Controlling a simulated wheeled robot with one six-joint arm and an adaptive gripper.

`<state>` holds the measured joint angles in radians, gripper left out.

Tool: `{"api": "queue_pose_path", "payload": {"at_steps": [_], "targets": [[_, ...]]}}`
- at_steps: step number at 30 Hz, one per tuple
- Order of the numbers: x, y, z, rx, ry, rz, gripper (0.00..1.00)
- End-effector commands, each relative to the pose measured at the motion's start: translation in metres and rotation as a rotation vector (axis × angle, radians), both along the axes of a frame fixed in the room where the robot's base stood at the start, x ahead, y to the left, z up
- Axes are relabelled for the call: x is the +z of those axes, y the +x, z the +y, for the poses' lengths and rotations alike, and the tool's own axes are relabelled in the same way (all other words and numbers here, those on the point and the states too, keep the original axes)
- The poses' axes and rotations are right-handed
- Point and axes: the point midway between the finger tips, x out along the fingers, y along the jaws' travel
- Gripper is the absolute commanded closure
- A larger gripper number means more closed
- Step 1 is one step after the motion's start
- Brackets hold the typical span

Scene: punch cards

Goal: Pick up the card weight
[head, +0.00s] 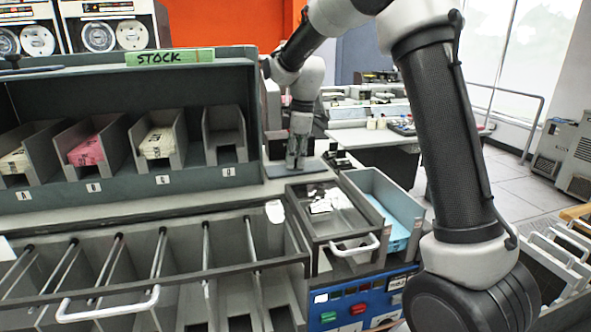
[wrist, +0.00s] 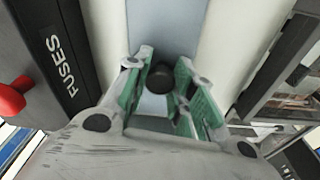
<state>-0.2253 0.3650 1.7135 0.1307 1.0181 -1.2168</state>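My gripper (wrist: 168,95) is open, with its green-padded fingers spread. A dark round knob (wrist: 160,80), which looks like the card weight's handle, lies between and beyond the fingers. The left finger is close to it; I cannot tell whether it touches. A gap shows on the right side. The rest of the weight is hidden or cannot be made out. In the head view my gripper (head: 297,160) points down over the back of the counter, right of the stock rack, and hides what is below it.
The stock rack (head: 130,62) with card bins stands at left. A dark flat plate (head: 312,168) and small black items (head: 341,160) are by the gripper. The wrist view shows a black FUSES box (wrist: 50,50) and red knob (wrist: 14,97) at left, and a dark frame (wrist: 285,65) at right.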

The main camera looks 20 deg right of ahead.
Motion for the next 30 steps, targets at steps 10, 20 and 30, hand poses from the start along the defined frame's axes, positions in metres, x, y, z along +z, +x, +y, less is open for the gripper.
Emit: {"api": "queue_pose_path", "payload": {"at_steps": [10, 20, 30], "targets": [[0.001, 0.0, 0.0, 0.0, 0.0, -0.002, 1.0], [0.024, 0.001, -0.004, -0.002, 0.0, -0.006, 1.0], [0.098, 0.001, -0.004, -0.002, 0.0, -0.005, 1.0]]}}
